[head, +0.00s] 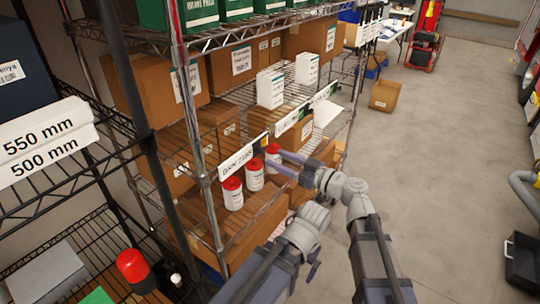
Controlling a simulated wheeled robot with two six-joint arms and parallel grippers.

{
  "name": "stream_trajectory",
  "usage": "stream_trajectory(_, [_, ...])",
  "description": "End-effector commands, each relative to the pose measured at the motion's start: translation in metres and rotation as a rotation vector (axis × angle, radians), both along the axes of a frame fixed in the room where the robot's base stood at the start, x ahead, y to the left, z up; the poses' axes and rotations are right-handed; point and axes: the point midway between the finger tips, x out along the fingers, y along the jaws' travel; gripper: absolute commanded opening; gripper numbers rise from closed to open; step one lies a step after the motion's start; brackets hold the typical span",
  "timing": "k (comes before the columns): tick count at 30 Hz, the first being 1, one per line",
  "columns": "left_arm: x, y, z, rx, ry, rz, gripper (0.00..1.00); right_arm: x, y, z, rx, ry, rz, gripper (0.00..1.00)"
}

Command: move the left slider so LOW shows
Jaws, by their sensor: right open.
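A white label strip (242,157) with black print is fixed along the shelf's front edge. At its right end is a small dark and yellowish piece (264,141), which may be the left slider. No word LOW is readable there. A second strip with a green part (284,126) sits further right along the edge. My right gripper (275,157) is open, its two fingers spread and pointing left just in front of the shelf edge, close to the small piece. I cannot tell whether they touch. My left arm's wrist (305,226) is below; its gripper fingers cannot be made out.
Brown cartons (225,70) and white boxes (270,88) fill the rack. The floor (440,170) to the right is open.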

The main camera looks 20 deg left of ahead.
Motion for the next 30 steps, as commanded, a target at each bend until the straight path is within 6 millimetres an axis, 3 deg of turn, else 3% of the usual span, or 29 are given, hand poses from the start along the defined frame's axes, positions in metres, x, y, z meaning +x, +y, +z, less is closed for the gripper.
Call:
stream_trajectory(7, [0.000, 0.000, 0.000, 0.000, 0.000, 0.000, 1.00, -0.009, -0.023, 0.000, 0.000, 0.000, 0.000, 0.59])
stream_trajectory(23, [0.000, 0.000, 0.000, 0.000, 0.000, 0.000, 1.00, -0.010, -0.025, -0.002, -0.007, 0.008, 0.002, 0.59])
stream_trajectory(26, [0.000, 0.000, 0.000, 0.000, 0.000, 0.000, 1.00, -0.015, -0.031, -0.017, -0.057, 0.065, 0.011, 0.59])
stream_trajectory(30, [0.000, 0.000, 0.000, 0.000, 0.000, 0.000, 1.00, -0.032, -0.056, -0.066, -0.228, 0.272, 0.005, 0.59])
